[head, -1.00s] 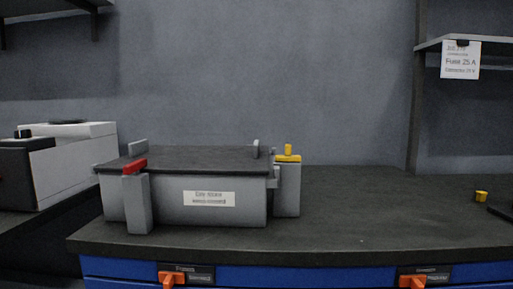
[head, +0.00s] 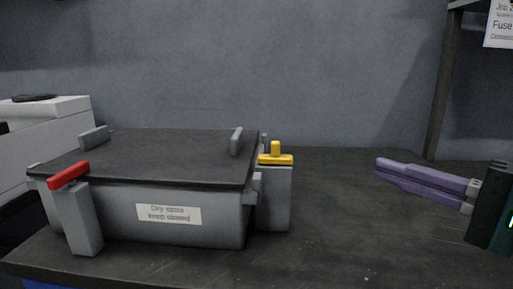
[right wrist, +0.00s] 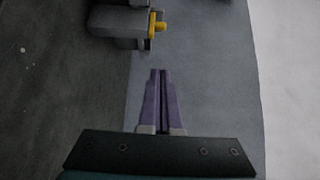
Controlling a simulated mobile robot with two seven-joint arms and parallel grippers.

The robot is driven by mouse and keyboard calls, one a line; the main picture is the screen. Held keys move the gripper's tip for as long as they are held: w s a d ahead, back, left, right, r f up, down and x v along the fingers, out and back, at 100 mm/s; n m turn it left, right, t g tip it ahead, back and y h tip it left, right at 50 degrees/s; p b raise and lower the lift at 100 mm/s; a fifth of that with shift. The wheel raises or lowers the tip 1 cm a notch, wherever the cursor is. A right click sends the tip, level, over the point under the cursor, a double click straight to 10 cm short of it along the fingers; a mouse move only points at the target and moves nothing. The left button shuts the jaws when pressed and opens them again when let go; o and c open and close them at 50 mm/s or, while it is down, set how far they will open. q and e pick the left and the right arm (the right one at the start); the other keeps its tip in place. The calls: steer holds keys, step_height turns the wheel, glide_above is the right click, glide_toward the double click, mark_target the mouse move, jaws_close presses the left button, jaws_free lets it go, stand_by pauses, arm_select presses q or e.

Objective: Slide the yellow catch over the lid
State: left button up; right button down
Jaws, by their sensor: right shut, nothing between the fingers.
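The yellow catch (head: 276,157) sits on top of a grey post (head: 275,200) at the right side of the grey box (head: 220,215). The dark lid (head: 150,153) lies on the box, with two upright grey handles on it. The catch appears beside the lid's right edge, not over it. It also shows at the top of the right wrist view (right wrist: 156,25). My right gripper (head: 380,168) has purple fingers that are shut and empty. It is to the right of the catch, apart from it. The left gripper is not in view.
A red catch (head: 69,175) sits on a post at the box's front left. A white and black device (head: 50,130) stands at the far left. A shelf post (head: 438,80) rises at the back right. The bench (head: 335,240) between gripper and box is clear.

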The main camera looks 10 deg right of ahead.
steer(key=shift+a, duration=0.1)
glide_toward(272, 148)
steer(key=w+d, duration=0.3)
steer(key=w, duration=0.2)
steer(key=shift+w+a, duration=0.25)
steer(key=shift+a, duration=0.45)
steer(key=shift+w+a, duration=0.3)
steer(key=shift+a, duration=0.4)
steer(key=shift+w+a, duration=0.25)
steer(key=shift+a, duration=0.45)
steer(key=a, duration=0.3)
steer(key=shift+w, duration=0.4)
